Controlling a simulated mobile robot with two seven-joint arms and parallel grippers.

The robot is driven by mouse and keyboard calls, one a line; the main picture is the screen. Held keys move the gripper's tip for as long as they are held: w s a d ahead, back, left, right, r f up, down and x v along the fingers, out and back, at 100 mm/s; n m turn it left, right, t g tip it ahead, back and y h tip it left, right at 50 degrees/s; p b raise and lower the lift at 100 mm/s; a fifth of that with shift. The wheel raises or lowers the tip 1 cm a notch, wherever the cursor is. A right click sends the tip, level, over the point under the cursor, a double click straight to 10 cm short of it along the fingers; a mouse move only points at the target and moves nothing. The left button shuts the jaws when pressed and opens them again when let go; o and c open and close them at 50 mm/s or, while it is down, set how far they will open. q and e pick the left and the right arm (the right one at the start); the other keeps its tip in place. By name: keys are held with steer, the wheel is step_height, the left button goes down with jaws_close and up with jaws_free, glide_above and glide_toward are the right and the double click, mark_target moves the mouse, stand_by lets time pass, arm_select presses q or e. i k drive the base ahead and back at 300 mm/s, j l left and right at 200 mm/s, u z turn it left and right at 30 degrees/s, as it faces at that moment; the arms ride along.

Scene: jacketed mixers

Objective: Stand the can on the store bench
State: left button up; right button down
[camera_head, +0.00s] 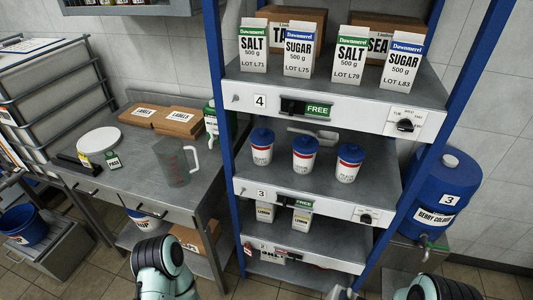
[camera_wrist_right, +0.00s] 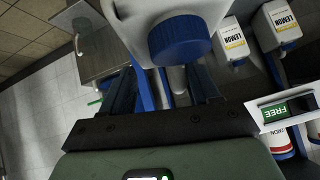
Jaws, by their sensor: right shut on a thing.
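A white can with a blue screw cap (camera_wrist_right: 180,40) fills the top middle of the right wrist view. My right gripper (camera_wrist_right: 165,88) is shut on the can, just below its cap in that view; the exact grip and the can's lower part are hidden. A grey metal bench (camera_head: 136,184) stands at the left of the head view. My left arm shows at the bottom, with its gripper out of view.
The bench holds a clear jug (camera_head: 175,165), label boxes (camera_head: 178,122), a round white plate (camera_head: 99,140) and a green-and-white container (camera_head: 211,118). A blue-posted rack (camera_head: 330,200) beside it carries cartons and blue-lidded tubs (camera_head: 305,155). A blue drum (camera_head: 437,190) stands at right. The bench's front has bare room.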

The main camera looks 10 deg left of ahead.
mark_target(152, 162)
steer(key=k+j+u, duration=0.1)
steer(key=j, duration=0.7)
steer(key=k+j+u, duration=0.15)
steer(key=j, duration=0.7)
steer(key=j+u, duration=0.1)
steer(key=j, duration=0.75)
steer(key=k, duration=0.05)
